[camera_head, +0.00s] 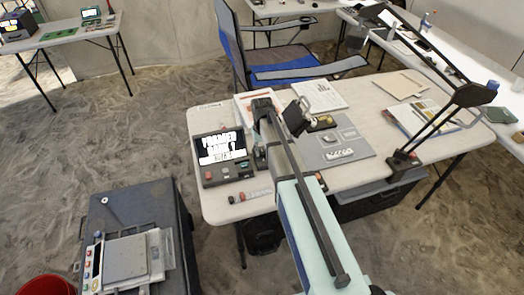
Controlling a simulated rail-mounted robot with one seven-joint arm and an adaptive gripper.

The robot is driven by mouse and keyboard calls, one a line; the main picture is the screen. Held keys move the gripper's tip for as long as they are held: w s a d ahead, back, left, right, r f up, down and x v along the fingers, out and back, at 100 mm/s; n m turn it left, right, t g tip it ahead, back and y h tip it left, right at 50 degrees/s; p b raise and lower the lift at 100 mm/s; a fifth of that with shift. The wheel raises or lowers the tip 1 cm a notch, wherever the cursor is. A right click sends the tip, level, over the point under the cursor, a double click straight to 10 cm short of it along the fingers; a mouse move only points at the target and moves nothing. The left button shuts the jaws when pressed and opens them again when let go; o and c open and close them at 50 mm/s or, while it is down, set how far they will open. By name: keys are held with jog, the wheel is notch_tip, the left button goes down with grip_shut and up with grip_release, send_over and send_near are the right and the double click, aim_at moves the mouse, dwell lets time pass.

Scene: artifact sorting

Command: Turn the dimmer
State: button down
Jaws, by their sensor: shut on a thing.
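My arm reaches up from the bottom with a pale teal link and long dark bars. My gripper (262,156), small and dark, is low at the left part of the white table (222,205), beside the right edge of a grey control box (220,158). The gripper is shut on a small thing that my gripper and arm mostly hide. I cannot clearly make out the dimmer. The box has a lit screen with white text and red, green and other small buttons along its front.
A grey board (331,150) with small parts lies right of my arm. A black jointed lamp (432,130) stands at the table's right. Small tubes (250,196) lie at the front edge. A blue chair (280,60) is behind; a dark case (140,205) stands lower left.

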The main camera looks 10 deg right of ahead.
aim_at(262, 152)
jog(key=m+b, duration=0.1)
jog(key=m, duration=0.5)
dwell(0.6)
jog(key=c, duration=0.9)
grip_release()
notch_tip(262, 152, up, 12)
